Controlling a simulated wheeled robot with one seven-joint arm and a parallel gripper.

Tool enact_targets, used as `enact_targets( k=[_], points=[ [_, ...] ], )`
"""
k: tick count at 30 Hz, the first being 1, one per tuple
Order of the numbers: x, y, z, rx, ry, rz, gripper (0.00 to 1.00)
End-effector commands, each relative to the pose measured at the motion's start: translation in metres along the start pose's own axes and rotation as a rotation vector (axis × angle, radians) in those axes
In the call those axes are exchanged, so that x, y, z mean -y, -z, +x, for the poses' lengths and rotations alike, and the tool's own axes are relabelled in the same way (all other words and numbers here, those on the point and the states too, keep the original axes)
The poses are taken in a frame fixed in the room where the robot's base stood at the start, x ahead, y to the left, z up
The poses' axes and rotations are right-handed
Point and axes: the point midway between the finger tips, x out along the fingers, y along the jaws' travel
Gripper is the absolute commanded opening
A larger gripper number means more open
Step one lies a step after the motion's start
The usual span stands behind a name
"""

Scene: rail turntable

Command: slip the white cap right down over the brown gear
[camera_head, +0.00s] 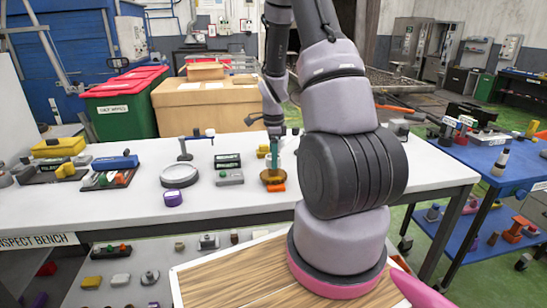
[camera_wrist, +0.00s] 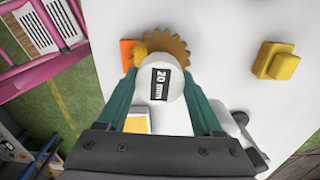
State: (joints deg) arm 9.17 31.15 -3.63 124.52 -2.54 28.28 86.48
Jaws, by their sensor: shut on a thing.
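The brown gear (camera_wrist: 174,42) shows in the wrist view just beyond the white cap, its toothed far edge in sight and its near part hidden. In the head view the gear (camera_head: 272,176) lies flat on the white bench. The white cap (camera_wrist: 175,70), marked "20 mm", is between the green fingers of my gripper (camera_wrist: 159,82), which is shut on it. In the head view my gripper (camera_head: 274,150) points down over the gear. The cap is not clear there, and I cannot tell whether it touches the gear.
An orange piece (camera_wrist: 127,52) lies beside the gear. A yellow block (camera_wrist: 275,60) stands to the right in the wrist view.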

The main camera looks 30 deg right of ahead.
Motion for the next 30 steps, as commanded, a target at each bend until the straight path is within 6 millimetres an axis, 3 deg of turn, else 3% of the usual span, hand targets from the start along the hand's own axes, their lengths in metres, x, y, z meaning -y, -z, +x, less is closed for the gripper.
enact_targets(
  k=[30],
  points=[
    [-0.0001, 0.0002, 0.0075, -0.001, 0.0, 0.0, 0.16]
  ],
)
